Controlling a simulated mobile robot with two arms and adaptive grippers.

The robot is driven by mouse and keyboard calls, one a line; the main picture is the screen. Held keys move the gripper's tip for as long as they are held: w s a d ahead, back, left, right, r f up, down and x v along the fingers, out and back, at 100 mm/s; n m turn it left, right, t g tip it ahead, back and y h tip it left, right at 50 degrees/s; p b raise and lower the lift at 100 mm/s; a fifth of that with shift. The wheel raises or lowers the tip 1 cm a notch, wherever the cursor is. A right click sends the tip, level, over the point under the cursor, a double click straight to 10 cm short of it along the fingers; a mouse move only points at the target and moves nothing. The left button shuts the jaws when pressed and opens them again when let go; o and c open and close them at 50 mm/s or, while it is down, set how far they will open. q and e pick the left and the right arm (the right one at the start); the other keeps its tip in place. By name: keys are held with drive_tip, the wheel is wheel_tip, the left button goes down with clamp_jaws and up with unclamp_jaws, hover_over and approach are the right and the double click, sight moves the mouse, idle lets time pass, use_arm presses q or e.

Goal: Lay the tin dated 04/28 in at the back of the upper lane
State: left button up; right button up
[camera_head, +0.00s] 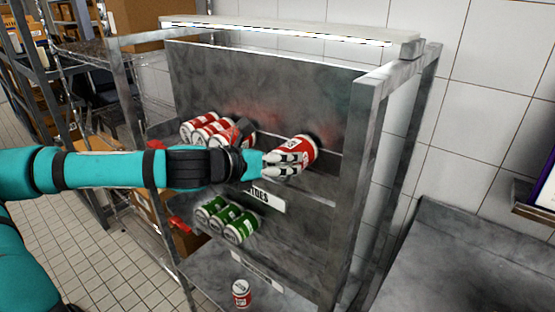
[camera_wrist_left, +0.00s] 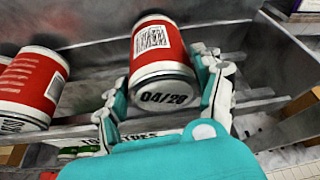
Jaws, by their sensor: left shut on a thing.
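My left gripper (camera_head: 282,161) is shut on a red and white tin (camera_head: 303,150) at the upper lane, right of the other red tins. In the left wrist view the held tin (camera_wrist_left: 158,60) shows 04/28 on its end, between the fingers of the left gripper (camera_wrist_left: 165,103). It lies on its side with its end toward me. Several red tins (camera_head: 204,127) lie in a row on the left of the upper lane (camera_head: 322,184); my arm hides part of them. One of them (camera_wrist_left: 30,85) shows at the left in the wrist view, apart from the held tin. My right gripper is not in view.
Several green tins (camera_head: 227,220) lie in the lower lane. One red and white tin (camera_head: 241,293) stands upright on the bottom shelf. The metal rack's right post (camera_head: 362,150) and top bar (camera_head: 290,33) frame the lanes. A grey counter (camera_head: 470,265) is at the right.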

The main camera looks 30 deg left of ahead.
use_arm(q)
drive_tip(key=shift+r, duration=0.1)
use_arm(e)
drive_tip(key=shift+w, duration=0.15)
use_arm(q)
drive_tip(key=o, duration=1.7)
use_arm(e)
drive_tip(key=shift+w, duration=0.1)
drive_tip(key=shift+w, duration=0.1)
use_arm(q)
drive_tip(key=shift+s, duration=0.1)
